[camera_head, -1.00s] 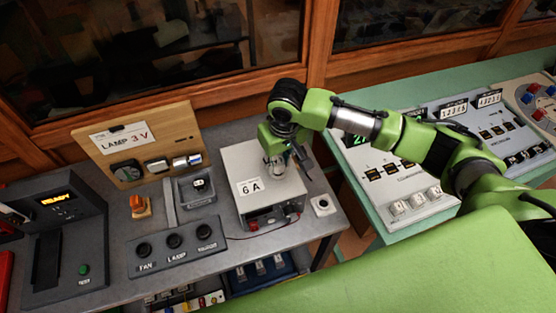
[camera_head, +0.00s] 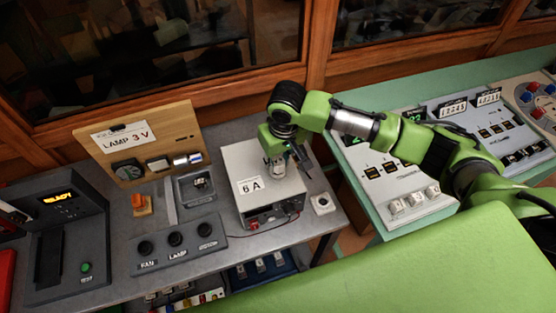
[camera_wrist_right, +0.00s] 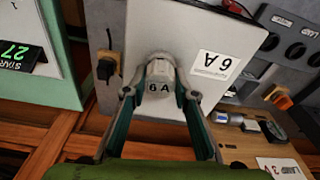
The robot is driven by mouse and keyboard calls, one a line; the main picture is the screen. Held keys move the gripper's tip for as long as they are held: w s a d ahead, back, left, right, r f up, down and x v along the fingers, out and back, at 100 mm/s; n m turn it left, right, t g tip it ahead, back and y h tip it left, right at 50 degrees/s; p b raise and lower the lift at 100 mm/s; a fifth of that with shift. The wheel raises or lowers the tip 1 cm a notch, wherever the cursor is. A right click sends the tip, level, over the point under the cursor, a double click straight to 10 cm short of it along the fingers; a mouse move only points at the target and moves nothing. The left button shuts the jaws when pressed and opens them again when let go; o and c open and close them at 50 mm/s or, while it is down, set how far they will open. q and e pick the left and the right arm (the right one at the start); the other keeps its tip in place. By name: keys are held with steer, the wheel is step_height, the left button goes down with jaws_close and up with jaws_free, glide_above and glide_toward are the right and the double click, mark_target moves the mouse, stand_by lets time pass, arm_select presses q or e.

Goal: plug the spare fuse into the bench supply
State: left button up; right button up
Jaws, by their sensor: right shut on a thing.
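The bench supply (camera_head: 240,160) is a light grey box with a "6 A" label on its top, standing on the grey bench. My right gripper (camera_head: 276,160) is over the back right part of its top. In the right wrist view, my right gripper (camera_wrist_right: 161,97) is shut around the spare fuse (camera_wrist_right: 159,78), a pale cylinder marked "6A". The fuse's far end meets the supply's top (camera_wrist_right: 190,35); I cannot tell how deep it sits. My left gripper is not in view.
A sloped console (camera_head: 420,180) stands to the right.

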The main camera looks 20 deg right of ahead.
steer(key=shift+f, duration=0.2)
stand_by(0.3)
steer(key=o, duration=1.1)
steer(key=shift+o, duration=0.5)
steer(key=o, duration=0.4)
steer(key=shift+r+p, duration=1.3)
steer(key=shift+p, duration=0.5)
steer(key=shift+r, duration=2.15)
